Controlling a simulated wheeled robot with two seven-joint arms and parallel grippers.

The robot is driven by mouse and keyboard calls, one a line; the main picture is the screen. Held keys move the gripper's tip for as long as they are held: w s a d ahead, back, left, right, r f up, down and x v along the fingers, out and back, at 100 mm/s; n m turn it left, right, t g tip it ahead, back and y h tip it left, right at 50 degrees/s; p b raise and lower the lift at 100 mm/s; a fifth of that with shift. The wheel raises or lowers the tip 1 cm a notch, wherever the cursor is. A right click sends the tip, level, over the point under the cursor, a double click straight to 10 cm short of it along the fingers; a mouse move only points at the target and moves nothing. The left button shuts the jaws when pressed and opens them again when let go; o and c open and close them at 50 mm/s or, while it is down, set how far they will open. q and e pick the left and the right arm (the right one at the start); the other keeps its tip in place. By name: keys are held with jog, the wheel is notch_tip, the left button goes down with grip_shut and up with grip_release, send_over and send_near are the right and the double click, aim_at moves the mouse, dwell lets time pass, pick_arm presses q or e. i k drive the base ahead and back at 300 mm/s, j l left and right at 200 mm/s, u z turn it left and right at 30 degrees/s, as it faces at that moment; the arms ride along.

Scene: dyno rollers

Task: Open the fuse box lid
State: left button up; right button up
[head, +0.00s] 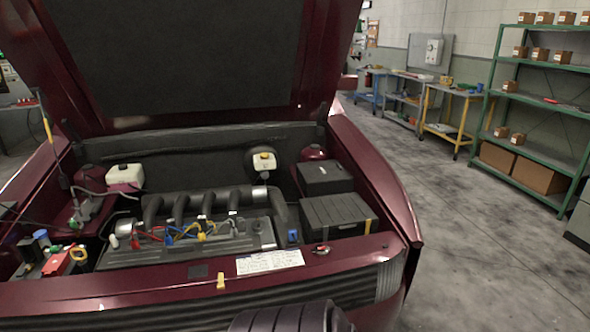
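Two black lidded boxes sit at the right side of the engine bay of a dark red car in the head view. The rear one (324,178) is smaller. The front one (336,214) is larger, with a ribbed top and a yellow piece at its right front corner. I cannot tell for sure which of them is the fuse box. Both lids look closed. Neither of my grippers shows in this view, and nothing is seen touching either box.
The raised hood (190,60) hangs over the bay. The engine (190,240) with coloured wires fills the middle. A green shelf (545,120) and workbenches stand at the right, with open floor (480,250) between.

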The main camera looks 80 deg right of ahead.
aim_at(324, 176)
jog(key=z, duration=2.95)
jog(key=l+u, duration=0.1)
jog(key=u, duration=0.4)
jog(key=i+l+u, duration=0.1)
jog(key=u, duration=0.35)
jog(key=l+u, duration=0.2)
jog(key=u, duration=0.3)
jog(key=l+u, duration=0.15)
jog(key=l, duration=0.25)
jog(key=l+u, duration=0.2)
jog(key=l, duration=0.25)
jog(key=l+u, duration=0.15)
jog(key=l, duration=0.25)
jog(key=k+l+u, duration=0.15)
jog(key=l, duration=0.25)
jog(key=l+u, duration=0.15)
jog(key=l, duration=0.3)
jog(key=k+l+u, duration=0.2)
jog(key=l, duration=0.2)
jog(key=l+u, duration=0.15)
jog(key=l, duration=0.2)
jog(key=k+l+u, duration=0.15)
jog(key=l, duration=0.2)
jog(key=k+l, duration=0.05)
